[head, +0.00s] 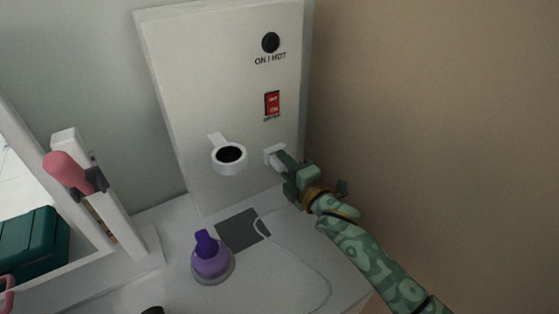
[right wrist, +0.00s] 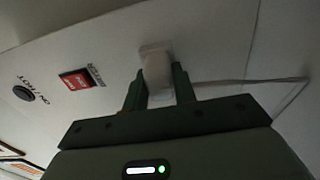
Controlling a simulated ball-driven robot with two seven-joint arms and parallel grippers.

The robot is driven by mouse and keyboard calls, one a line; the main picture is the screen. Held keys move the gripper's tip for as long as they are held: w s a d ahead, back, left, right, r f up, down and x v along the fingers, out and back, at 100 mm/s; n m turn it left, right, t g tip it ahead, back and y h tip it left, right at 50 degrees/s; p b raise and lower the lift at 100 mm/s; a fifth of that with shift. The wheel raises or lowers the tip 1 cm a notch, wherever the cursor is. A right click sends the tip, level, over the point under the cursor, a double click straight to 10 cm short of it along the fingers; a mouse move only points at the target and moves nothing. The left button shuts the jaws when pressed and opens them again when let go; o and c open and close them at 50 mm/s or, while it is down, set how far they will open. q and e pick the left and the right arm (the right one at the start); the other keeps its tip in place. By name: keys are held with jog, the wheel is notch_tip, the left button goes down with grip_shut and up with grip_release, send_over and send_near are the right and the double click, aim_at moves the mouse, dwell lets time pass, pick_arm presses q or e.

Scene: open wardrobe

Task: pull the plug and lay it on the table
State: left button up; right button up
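The white plug (right wrist: 157,70) sits against the white upright panel (head: 178,60), below the red switch. In the right wrist view it lies between the two dark green fingers of my right gripper (right wrist: 160,88), which appear close against its sides. In the head view the white plug or socket (head: 273,155) shows just left of my right gripper (head: 285,165), partly hidden by it. A thin white cord (head: 300,262) runs over the white table (head: 215,297). My left gripper is not in view.
A white ring holder (head: 228,168) juts from the panel left of the plug. A red switch (head: 272,104) and a black knob (head: 270,42) are above. A purple bottle (head: 212,262) stands on the table beside a dark grey square (head: 241,229). A pink-handled thing (head: 68,172) is at left.

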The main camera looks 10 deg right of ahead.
grip_shut()
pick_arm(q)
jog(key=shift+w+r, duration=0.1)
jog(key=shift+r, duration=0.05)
pick_arm(e)
jog(key=shift+s, duration=0.15)
pick_arm(q)
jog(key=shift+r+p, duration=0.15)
jog(key=shift+p, duration=0.25)
pick_arm(e)
jog(key=shift+s+d, duration=0.2)
pick_arm(q)
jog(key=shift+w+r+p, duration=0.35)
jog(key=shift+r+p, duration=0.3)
jog(key=shift+p, duration=0.05)
pick_arm(e)
jog(key=shift+v, duration=0.85)
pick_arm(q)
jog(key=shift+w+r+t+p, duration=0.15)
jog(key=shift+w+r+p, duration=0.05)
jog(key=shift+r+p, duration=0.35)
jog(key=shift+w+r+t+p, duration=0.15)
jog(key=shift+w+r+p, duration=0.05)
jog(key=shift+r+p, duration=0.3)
pick_arm(e)
jog(key=shift+v, duration=1.95)
